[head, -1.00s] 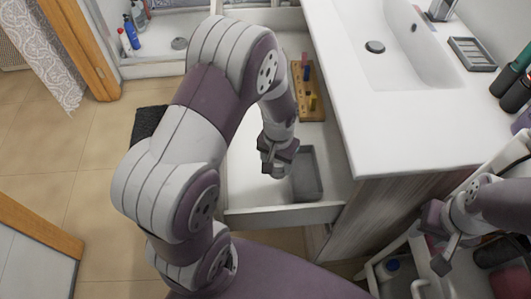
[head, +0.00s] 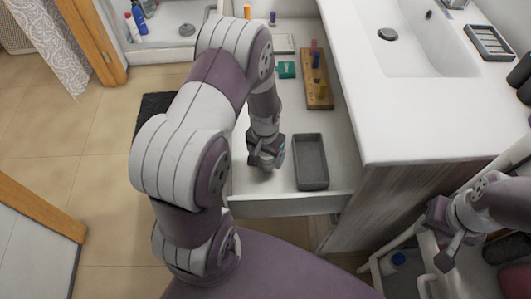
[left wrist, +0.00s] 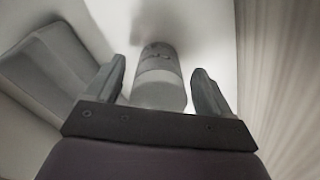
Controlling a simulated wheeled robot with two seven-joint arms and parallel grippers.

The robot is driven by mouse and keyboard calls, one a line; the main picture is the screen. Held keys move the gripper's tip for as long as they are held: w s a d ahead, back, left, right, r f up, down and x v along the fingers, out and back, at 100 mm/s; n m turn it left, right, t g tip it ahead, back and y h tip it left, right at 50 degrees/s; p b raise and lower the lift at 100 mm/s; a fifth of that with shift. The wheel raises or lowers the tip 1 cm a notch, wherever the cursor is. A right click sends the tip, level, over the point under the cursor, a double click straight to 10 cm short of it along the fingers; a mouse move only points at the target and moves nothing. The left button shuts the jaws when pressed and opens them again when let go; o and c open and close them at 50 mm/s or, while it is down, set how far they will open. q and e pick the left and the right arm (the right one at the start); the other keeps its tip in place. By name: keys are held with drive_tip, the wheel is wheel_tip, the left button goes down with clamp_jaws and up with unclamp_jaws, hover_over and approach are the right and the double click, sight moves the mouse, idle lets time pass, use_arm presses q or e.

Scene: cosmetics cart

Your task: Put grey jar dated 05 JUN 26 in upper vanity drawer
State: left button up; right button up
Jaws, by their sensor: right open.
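The upper vanity drawer (head: 285,206) is pulled out, with its white floor in view. My left gripper (head: 266,163) is low inside it, left of a grey tray. In the left wrist view a grey cylindrical jar (left wrist: 158,88) is between the fingers of my left gripper (left wrist: 160,88). A narrow gap shows on each side of the jar, so the fingers look open around it. Its date is not readable, and the head view mostly hides it behind the gripper. My right gripper (head: 446,232) is open and empty over the cart at the right.
The drawer also holds the grey tray (head: 311,165), a wooden block (head: 318,90) with small coloured items, a teal item (head: 287,70) and a pale box (head: 284,43). The white countertop (head: 385,125) borders the drawer on the right. The cart (head: 375,270) stands at lower right.

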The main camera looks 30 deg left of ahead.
use_arm(q)
wheel_tip(320, 180, up, 13)
drive_tip(key=p, duration=0.4)
drive_tip(key=s+d+r+t, duration=0.1)
drive_tip(key=s+d+r, duration=0.4)
drive_tip(key=s+r, duration=0.2)
drive_tip(key=shift+s+d+b, duration=0.3)
drive_tip(key=shift+s, duration=0.4)
